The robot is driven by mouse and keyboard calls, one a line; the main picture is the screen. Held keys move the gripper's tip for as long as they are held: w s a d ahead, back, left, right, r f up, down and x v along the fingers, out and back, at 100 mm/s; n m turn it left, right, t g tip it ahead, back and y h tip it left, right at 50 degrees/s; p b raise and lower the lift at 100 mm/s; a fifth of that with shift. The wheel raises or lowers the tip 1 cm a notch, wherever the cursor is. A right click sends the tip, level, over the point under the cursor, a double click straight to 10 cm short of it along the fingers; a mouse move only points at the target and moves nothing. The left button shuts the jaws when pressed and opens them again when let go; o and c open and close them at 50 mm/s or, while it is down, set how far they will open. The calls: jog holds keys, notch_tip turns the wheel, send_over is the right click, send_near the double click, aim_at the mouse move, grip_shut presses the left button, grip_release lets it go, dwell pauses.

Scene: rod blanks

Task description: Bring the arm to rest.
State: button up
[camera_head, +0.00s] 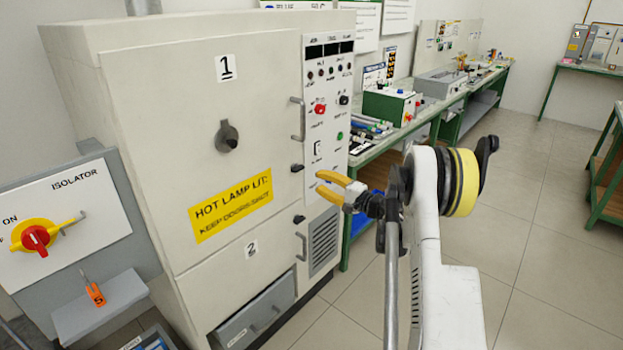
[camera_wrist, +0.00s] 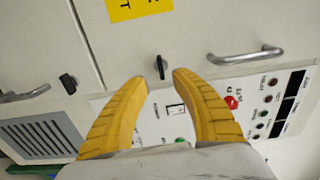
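My arm (camera_head: 430,230) reaches up at the right of the middle in the head view, bent toward the cabinet. My gripper (camera_head: 318,184) has two yellow fingers pointing left at the cabinet's control panel. In the wrist view my gripper (camera_wrist: 161,77) shows its fingertips apart, with a gap and nothing between them. The white cabinet (camera_head: 160,130) stands in front of the fingertips; I cannot tell the exact distance, and no contact shows.
The control panel (camera_head: 329,110) carries switches and lamps. Door handles (camera_head: 297,120) stick out beside it. An isolator box (camera_head: 65,215) and a small shelf with an orange tag (camera_head: 95,294) are at left. A green-framed bench (camera_head: 425,115) stands behind. Floor (camera_head: 560,270) at right is clear.

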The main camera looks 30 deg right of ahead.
jog(key=shift+s, duration=0.2)
dwell(0.4)
jog(key=s+a+r+n+g, duration=0.2)
jog(key=a+r, duration=0.2)
jog(key=a, duration=0.3)
jog(key=s+a+r+n+g, duration=0.1)
jog(key=a+r+n+g, duration=0.1)
jog(key=a+r, duration=0.35)
jog(key=s+a+r+n+g+h, duration=0.1)
jog(key=s+a+r+n+g, duration=0.15)
jog(key=s+a, duration=0.75)
jog(key=s+a+f+n+g+h, duration=0.1)
jog(key=s+n, duration=0.1)
jog(key=s, duration=0.6)
jog(key=s+a+f+n+g+h, duration=0.1)
jog(key=s+a+f+n+h, duration=0.1)
jog(key=s, duration=0.7)
jog(key=s+a+f+n+g+h, duration=0.1)
jog(key=s+a+n+h, duration=0.1)
jog(key=s, duration=0.7)
jog(key=shift+f+n, duration=0.4)
jog(key=shift+n, duration=0.25)
